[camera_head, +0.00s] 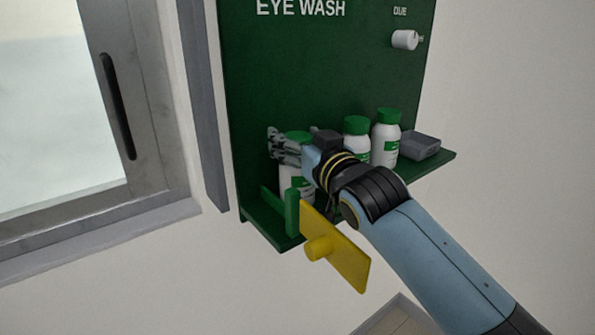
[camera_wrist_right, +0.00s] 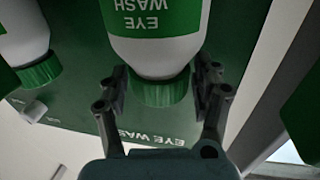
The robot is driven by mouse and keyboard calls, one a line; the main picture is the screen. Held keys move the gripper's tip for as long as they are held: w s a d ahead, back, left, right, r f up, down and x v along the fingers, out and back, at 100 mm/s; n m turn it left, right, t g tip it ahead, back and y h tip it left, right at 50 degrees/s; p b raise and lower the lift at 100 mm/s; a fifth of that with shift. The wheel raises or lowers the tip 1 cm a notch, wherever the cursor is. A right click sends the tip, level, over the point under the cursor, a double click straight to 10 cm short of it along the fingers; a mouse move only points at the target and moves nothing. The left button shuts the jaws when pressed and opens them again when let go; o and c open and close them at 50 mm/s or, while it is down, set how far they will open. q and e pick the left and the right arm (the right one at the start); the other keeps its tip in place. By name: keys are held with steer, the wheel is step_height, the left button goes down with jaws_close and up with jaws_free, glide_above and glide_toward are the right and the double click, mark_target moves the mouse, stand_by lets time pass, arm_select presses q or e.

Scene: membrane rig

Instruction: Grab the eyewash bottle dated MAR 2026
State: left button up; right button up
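Three white eyewash bottles with green caps stand upright on a green wall shelf in the head view: a left one (camera_head: 297,182), a middle one (camera_head: 356,139) and a right one (camera_head: 386,137). No date is legible on any of them. My right gripper (camera_head: 280,148) is at the left bottle, near its cap, and partly hides it. In the right wrist view the picture is inverted; the bottle (camera_wrist_right: 155,52) and its green cap lie between the two spread fingers (camera_wrist_right: 160,90). I see no clear grip on it. My left gripper is not in view.
A green EYE WASH backboard (camera_head: 300,70) carries a white knob (camera_head: 404,40) marked DUE. A grey box (camera_head: 419,146) sits at the shelf's right end. A yellow plate (camera_head: 340,255) with a knob and a green post (camera_head: 291,212) stand at the shelf front. A window frame is left.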

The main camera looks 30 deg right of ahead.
jaws_close()
stand_by(0.3)
